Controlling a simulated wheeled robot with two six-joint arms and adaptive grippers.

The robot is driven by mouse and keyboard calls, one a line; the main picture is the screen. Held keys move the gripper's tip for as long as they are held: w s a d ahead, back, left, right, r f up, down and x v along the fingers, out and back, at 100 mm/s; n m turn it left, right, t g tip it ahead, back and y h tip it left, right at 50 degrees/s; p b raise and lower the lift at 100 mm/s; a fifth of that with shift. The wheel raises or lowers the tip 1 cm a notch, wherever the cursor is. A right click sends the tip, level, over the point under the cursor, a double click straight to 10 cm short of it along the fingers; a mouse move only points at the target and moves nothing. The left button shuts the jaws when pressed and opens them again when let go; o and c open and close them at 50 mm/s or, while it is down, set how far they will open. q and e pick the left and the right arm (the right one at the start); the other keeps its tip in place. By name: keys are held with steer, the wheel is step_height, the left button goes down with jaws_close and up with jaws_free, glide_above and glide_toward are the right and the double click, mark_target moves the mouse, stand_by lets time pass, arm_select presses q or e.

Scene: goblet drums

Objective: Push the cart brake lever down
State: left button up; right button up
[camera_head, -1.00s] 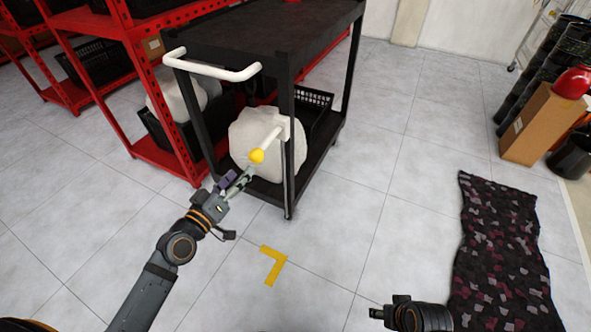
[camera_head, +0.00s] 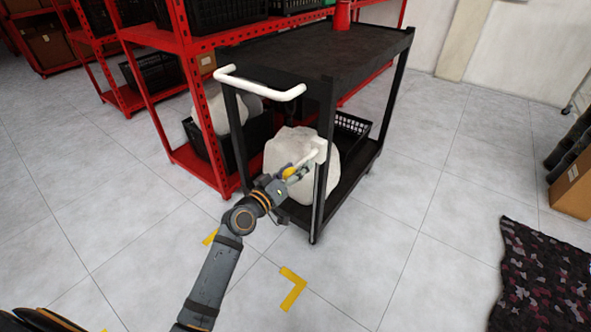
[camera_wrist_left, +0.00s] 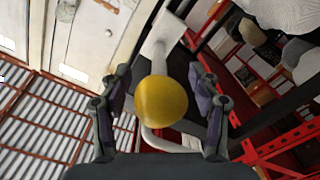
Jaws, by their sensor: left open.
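The black cart (camera_head: 330,52) stands ahead with a white push handle (camera_head: 262,88). The brake lever (camera_head: 306,159) is a white bar coming from a white bracket on the cart's near right post, ending in a yellow knob (camera_head: 289,172). In the head view it slopes down to the left toward my gripper. My left gripper (camera_head: 286,179) is at the knob, which it partly hides. In the left wrist view the yellow knob (camera_wrist_left: 161,101) sits between the spread fingers of my left gripper (camera_wrist_left: 161,90), with gaps on both sides. My right gripper is out of view.
A white sack (camera_head: 283,150) and a black crate (camera_head: 352,125) are on the cart's lower shelf. A red rack (camera_head: 205,100) stands close on the left. A yellow floor mark (camera_head: 293,290) lies in front. The floor to the right is clear up to a patterned mat (camera_head: 545,275).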

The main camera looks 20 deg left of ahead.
arm_select(q)
jaws_close()
stand_by(0.3)
steer(key=shift+f, duration=0.1)
